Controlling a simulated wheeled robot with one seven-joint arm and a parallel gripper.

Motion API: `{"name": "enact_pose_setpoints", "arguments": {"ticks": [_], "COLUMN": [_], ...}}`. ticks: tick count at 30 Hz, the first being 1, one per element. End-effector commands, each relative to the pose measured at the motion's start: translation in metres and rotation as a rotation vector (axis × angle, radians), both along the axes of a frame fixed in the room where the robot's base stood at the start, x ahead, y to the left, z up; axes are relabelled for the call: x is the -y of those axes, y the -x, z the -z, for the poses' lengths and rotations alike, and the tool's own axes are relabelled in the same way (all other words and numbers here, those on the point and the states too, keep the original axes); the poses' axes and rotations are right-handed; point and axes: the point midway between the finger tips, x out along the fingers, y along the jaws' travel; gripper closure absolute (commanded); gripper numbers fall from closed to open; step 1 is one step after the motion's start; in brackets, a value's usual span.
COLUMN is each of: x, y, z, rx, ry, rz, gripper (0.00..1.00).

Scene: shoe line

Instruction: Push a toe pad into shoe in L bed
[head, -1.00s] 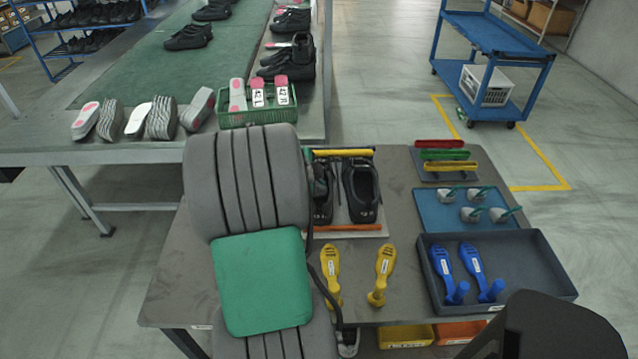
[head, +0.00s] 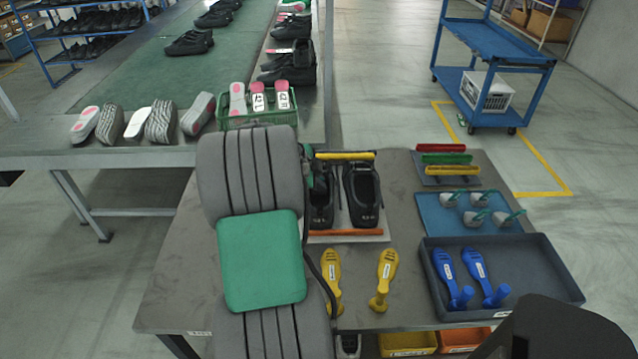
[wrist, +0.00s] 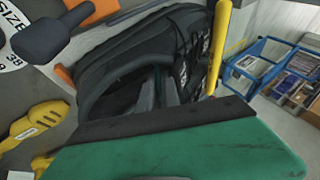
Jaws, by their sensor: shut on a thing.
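The shoe in the left bed (head: 321,204) is black, with its opening toward me, and my arm partly covers it in the head view. The wrist view shows a black shoe (wrist: 115,62) close up with its laces to the right. My gripper (wrist: 158,88) reaches to the shoe's opening and is shut on a toe pad, which is mostly hidden. I cannot tell how deep the pad sits. A second black shoe (head: 362,196) lies in the right bed. Several pale toe pads (head: 478,199) with teal handles stand on a blue mat (head: 432,222).
A yellow bar (head: 345,156) and an orange bar (head: 345,233) bound the bed fixture. Two yellow foot-shaped tools (head: 386,276) lie in front. A dark tray (head: 540,285) holds two blue ones (head: 479,275). Coloured bars (head: 445,158) lie at the back right.

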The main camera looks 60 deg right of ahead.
Motion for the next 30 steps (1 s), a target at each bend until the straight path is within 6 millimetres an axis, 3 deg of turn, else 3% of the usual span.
{"name": "enact_pose_setpoints", "arguments": {"ticks": [2,3,11,30], "x": [0.0,0.0,0.0001,0.0002], "y": [0.0,0.0001,0.0,-0.0001], "z": [-0.0002,-0.0003,-0.0005,-0.001], "rx": [0.0,0.0,0.0,0.001], "ry": [0.0,0.0,0.001,0.002], "rz": [0.0,0.0,0.0,0.0], "gripper": [1.0,0.9,0.68,0.67]}}
